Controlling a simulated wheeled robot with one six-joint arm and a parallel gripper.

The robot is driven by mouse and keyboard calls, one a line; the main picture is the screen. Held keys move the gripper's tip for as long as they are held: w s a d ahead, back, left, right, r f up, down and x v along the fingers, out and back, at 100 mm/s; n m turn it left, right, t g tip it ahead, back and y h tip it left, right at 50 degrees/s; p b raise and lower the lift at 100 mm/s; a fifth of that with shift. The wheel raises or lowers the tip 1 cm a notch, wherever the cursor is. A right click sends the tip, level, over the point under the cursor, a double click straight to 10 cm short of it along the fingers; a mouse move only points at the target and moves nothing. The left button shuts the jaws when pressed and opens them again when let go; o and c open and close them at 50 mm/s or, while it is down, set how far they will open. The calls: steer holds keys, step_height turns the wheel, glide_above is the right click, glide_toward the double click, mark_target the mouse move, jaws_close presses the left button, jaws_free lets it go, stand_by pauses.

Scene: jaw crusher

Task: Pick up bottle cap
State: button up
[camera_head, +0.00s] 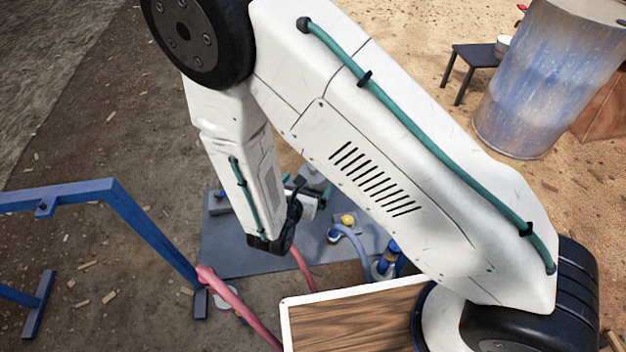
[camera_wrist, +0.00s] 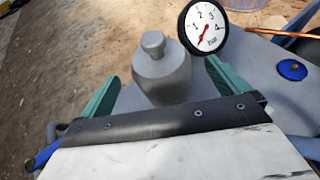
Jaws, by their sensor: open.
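A grey rounded bottle-like body (camera_wrist: 165,80) stands upright in the wrist view, with a small grey knob-like cap (camera_wrist: 153,44) on top. My gripper (camera_wrist: 164,72) is open, its two green fingers apart to the left and right of the body in the picture. Nothing is held. I cannot tell how far beyond the fingertips the body stands. A flat blue round cap-like piece (camera_wrist: 292,70) lies on the grey surface at the right, outside the fingers. Which of these is the bottle cap is not certain. In the head view my arm hides most of the gripper area.
A white dial gauge (camera_wrist: 206,26) rises close by the right finger. In the head view, a grey plate (camera_head: 225,262) carries a yellow-topped fitting (camera_head: 348,221) and hoses. A blue frame (camera_head: 140,222) stands left; a blue barrel (camera_head: 545,80) and dark stool (camera_head: 474,55) stand back right.

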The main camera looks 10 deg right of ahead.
mark_target(310, 178)
steer(key=x, duration=0.7)
steer(key=shift+a, duration=0.15)
steer(key=c, duration=1)
steer(key=shift+o, duration=0.2)
steer(key=shift+r, duration=0.1)
